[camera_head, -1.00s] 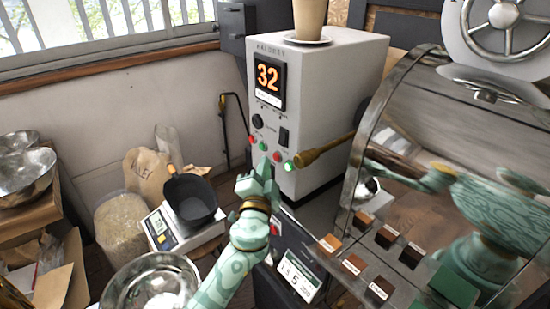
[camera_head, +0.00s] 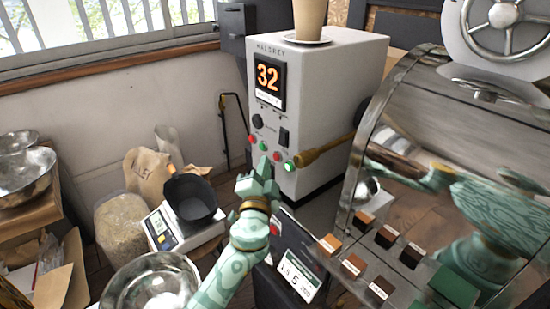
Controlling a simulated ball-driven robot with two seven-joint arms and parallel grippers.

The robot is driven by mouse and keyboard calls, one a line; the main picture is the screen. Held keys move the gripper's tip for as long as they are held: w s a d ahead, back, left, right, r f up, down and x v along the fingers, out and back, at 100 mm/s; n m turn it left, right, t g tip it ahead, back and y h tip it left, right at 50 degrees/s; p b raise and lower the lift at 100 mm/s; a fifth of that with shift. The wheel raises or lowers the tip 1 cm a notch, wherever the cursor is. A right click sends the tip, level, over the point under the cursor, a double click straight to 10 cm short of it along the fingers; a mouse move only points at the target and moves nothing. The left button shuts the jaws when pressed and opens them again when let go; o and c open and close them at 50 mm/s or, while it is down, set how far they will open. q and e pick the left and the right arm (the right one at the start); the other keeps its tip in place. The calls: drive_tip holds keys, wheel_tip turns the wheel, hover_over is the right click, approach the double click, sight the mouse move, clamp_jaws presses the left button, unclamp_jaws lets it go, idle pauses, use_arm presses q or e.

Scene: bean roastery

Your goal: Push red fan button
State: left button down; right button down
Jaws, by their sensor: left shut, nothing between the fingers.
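The light grey control box (camera_head: 325,90) stands upright with an orange "32" display (camera_head: 268,78). Low on its front is a row of small red and green buttons. One red button (camera_head: 252,139) is at the left end, and another red button (camera_head: 277,156) sits further right between a green button (camera_head: 263,146) and a lit green one (camera_head: 290,167). My left gripper (camera_head: 264,167) is shut and empty, its tip just below the middle buttons in the picture. I cannot tell whether it touches the panel. My right gripper is not in view.
A wooden-handled lever (camera_head: 325,149) juts out close to the right of the buttons. The glossy roaster drum (camera_head: 445,130) fills the right side. A black container (camera_head: 191,201) on a scale (camera_head: 160,232) and a steel bowl (camera_head: 152,290) stand left of my arm.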

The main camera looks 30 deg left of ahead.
use_arm(q)
drive_tip(key=shift+w, duration=0.1)
drive_tip(key=shift+w+d, duration=0.15)
drive_tip(key=shift+w, duration=0.15)
drive_tip(key=shift+w+d+b, duration=0.15)
drive_tip(key=shift+w+b, duration=0.2)
drive_tip(key=shift+b, duration=0.15)
idle(0.5)
idle(0.4)
drive_tip(key=shift+s+a, duration=0.3)
drive_tip(key=shift+s, duration=0.45)
drive_tip(key=s, duration=0.1)
drive_tip(key=s+a, duration=0.1)
drive_tip(key=s, duration=0.1)
drive_tip(key=s+a, duration=0.1)
drive_tip(key=shift+s+p, duration=0.3)
drive_tip(key=shift+f, duration=0.1)
idle(0.5)
